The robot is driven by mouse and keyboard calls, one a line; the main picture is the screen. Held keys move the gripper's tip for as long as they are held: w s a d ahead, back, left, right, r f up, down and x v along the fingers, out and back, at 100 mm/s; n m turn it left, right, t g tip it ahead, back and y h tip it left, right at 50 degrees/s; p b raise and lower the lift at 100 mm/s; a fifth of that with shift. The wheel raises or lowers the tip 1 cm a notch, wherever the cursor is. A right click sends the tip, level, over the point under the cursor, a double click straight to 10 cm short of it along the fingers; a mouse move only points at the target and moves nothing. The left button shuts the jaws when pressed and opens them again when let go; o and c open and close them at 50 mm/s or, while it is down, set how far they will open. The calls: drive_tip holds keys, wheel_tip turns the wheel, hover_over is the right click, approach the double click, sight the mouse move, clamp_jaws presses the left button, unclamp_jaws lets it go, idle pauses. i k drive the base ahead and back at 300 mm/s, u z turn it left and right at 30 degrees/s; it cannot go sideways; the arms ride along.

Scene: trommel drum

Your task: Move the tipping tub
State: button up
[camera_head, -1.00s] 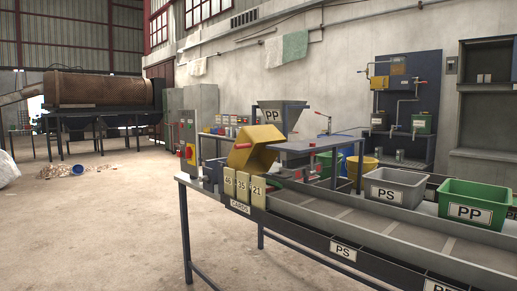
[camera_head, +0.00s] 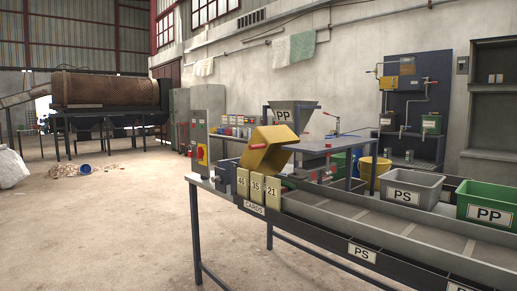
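The yellow tipping tub (camera_head: 266,151) is in the middle of the head view, at the near left end of the long sorting line. It is tilted, with its open side facing right. My gripper is not in view.
The conveyor (camera_head: 380,222) runs to the lower right with a grey PS bin (camera_head: 411,187) and a green PP bin (camera_head: 487,205) behind it. A PP hopper (camera_head: 293,113) stands behind. A rusty trommel drum (camera_head: 108,88) is at the far left.

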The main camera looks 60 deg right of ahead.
sight(263, 154)
drive_tip(key=z, duration=0.05)
drive_tip(key=i, duration=0.95)
